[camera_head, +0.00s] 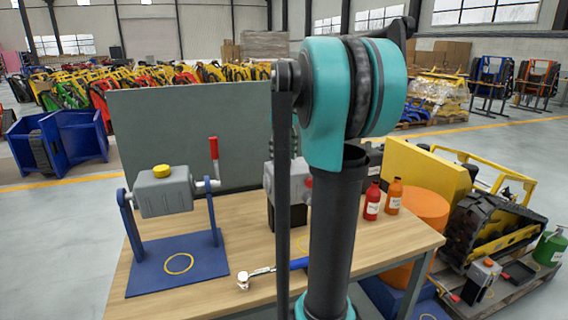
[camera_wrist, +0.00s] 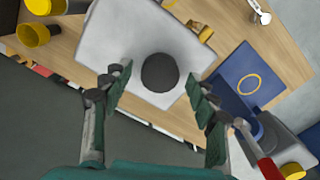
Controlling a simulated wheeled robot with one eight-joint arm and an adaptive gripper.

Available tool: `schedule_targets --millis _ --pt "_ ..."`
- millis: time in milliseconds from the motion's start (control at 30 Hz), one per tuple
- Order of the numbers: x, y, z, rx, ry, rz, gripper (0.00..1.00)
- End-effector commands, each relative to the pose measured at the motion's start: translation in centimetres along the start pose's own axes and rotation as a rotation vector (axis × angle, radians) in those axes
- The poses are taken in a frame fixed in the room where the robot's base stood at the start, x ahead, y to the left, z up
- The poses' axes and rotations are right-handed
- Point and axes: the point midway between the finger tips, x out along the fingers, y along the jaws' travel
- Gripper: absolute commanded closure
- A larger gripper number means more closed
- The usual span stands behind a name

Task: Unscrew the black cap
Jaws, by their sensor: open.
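The black cap (camera_wrist: 160,72) is a round dark disc on top of a pale grey box (camera_wrist: 105,32) in the wrist view. My gripper (camera_wrist: 160,82) is open, with one finger on each side of the cap and a visible gap on both sides. The cap lies between the fingertips in the picture; I cannot tell how far below them it is. In the head view, part of a grey box (camera_head: 284,178) on a dark base shows behind my arm. The cap and my gripper are hidden there.
A blue stand (camera_head: 150,268) holds a grey canister (camera_head: 165,195) with a yellow cap (camera_head: 161,171) and red-handled lever (camera_head: 214,148). A blue-handled wrench (camera_head: 258,272) lies on the wooden table (camera_head: 390,238). Red (camera_head: 372,202) and orange (camera_head: 394,197) bottles stand right. A grey panel (camera_head: 200,120) rises behind.

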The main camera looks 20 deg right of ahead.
Motion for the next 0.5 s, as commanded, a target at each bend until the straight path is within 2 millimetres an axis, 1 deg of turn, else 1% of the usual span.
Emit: schedule_targets --millis 100,200,367,467,500 --pt "0.0 0.0 0.0 0.141 0.0 0.0 0.41" --pt "0.0 0.0 0.0 0.233 0.0 0.0 0.41" --pt "0.0 0.0 0.0 0.298 0.0 0.0 0.41" --pt "0.0 0.0 0.0 0.374 0.0 0.0 0.41" --pt "0.0 0.0 0.0 0.423 0.0 0.0 0.41"
